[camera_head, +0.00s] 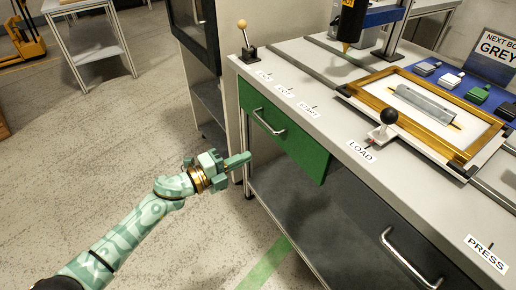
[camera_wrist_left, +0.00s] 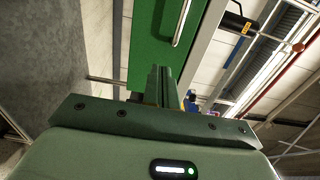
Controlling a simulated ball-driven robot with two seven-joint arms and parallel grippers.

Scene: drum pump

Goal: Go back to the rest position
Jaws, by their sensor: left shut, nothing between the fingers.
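My left gripper (camera_head: 246,158) is shut and empty. It is held in front of the workbench, beside the left end of the green drawer (camera_head: 290,135). In the left wrist view its fingers (camera_wrist_left: 163,85) are together, with the green drawer front (camera_wrist_left: 150,40) and its metal handle (camera_wrist_left: 183,22) beyond them. I cannot tell from these views whether the fingertips touch the drawer. My right gripper is not in view.
The workbench top holds a lever with a wooden knob (camera_head: 242,25), a black-knobbed lever (camera_head: 388,118) by the LOAD label, and a gold-framed tray (camera_head: 365,85). A grey lower drawer (camera_head: 340,225) has a metal handle. The floor (camera_head: 110,150) left of the bench is clear.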

